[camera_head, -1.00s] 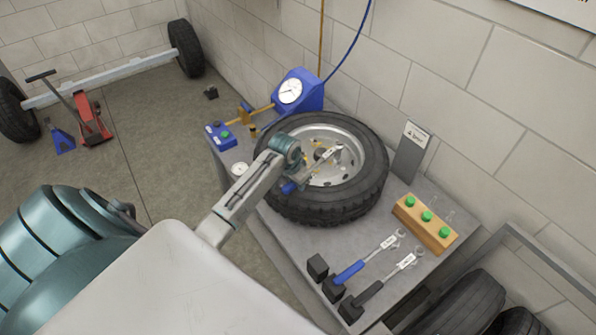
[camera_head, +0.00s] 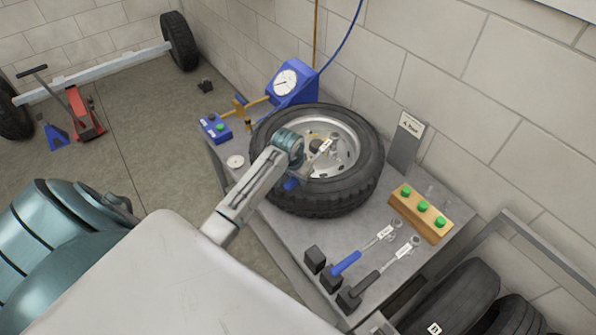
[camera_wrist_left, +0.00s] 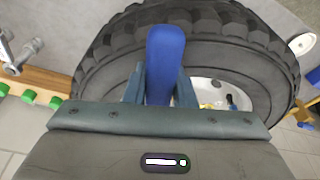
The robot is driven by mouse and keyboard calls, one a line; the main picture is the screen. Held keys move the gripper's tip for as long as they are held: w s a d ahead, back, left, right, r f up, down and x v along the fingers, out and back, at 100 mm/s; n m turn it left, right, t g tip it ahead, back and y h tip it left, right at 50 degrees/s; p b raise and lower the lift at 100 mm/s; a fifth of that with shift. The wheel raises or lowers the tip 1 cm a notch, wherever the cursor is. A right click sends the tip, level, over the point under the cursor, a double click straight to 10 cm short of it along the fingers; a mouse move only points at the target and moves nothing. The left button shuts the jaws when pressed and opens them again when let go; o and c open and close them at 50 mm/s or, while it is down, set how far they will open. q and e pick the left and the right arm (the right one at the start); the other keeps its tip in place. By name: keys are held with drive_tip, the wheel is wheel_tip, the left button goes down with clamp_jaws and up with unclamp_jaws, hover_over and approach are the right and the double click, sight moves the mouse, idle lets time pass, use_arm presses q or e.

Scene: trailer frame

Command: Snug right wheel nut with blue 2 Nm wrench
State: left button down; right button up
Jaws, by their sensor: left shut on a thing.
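The wheel (camera_head: 362,186), a black tyre on a pale rim, lies flat on the grey bench. My left gripper (camera_head: 298,174) is over the wheel's near side, shut on the blue handle of a wrench (camera_head: 291,184). The wrench's metal shaft reaches toward the upper right, over the hub. In the left wrist view the blue handle (camera_wrist_left: 165,65) sits between the two fingers. Small yellowish parts (camera_head: 313,148) show at the hub. The wheel nuts are too small and partly covered, so I cannot tell whether the wrench head sits on one. My right gripper is not in view.
A second blue-handled wrench (camera_head: 346,263) and a black-handled wrench (camera_head: 364,285) lie on the bench's near part. A wooden block with green-topped pieces (camera_head: 421,216) is at the right. A blue gauge (camera_head: 289,84) stands behind the wheel. Spare tyres (camera_head: 457,297) are lower right.

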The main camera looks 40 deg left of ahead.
use_arm(q)
drive_tip(key=shift+w+a+m, duration=0.15)
drive_tip(key=shift+a+m, duration=0.35)
drive_tip(key=shift+a, duration=0.5)
drive_tip(key=shift+a+m, duration=0.3)
drive_tip(key=shift+a, duration=0.25)
drive_tip(key=shift+a, duration=0.1)
drive_tip(key=shift+w+a+m+h, duration=0.25)
drive_tip(key=shift+a+m, duration=0.2)
drive_tip(key=shift+a, duration=0.35)
drive_tip(key=shift+w+a+m+h, duration=0.2)
drive_tip(key=shift+a+m, duration=0.25)
drive_tip(key=shift+a, duration=0.3)
